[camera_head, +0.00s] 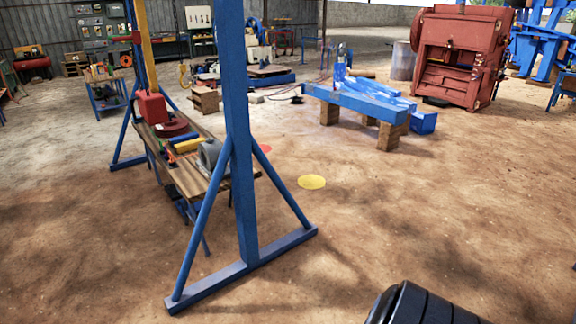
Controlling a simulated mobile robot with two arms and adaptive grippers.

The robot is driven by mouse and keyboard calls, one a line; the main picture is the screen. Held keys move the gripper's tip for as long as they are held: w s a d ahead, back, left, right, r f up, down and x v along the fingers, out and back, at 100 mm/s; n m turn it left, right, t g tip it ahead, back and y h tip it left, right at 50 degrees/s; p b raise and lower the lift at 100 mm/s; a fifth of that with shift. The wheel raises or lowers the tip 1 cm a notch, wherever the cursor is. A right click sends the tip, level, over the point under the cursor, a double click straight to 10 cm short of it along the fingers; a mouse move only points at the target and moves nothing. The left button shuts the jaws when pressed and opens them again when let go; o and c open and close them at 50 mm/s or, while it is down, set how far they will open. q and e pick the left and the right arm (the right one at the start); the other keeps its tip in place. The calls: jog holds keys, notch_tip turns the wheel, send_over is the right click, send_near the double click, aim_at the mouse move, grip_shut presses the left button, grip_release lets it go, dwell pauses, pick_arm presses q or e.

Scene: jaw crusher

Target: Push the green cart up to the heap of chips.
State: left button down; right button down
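No green cart can be made out in the head view. A thin green frame (9,76) shows at the far left edge, cut off by the picture; I cannot tell what it belongs to. No heap of chips can be made out either. Neither of my grippers is in view.
A blue gantry frame (239,130) stands close in front, its foot on the floor, beside a wooden-topped workbench (190,180) with tools. A blue part (360,103) rests on wooden blocks. A red crusher body (460,55) stands back right. Brown floor at right centre is clear, with a flat yellow disc (311,182).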

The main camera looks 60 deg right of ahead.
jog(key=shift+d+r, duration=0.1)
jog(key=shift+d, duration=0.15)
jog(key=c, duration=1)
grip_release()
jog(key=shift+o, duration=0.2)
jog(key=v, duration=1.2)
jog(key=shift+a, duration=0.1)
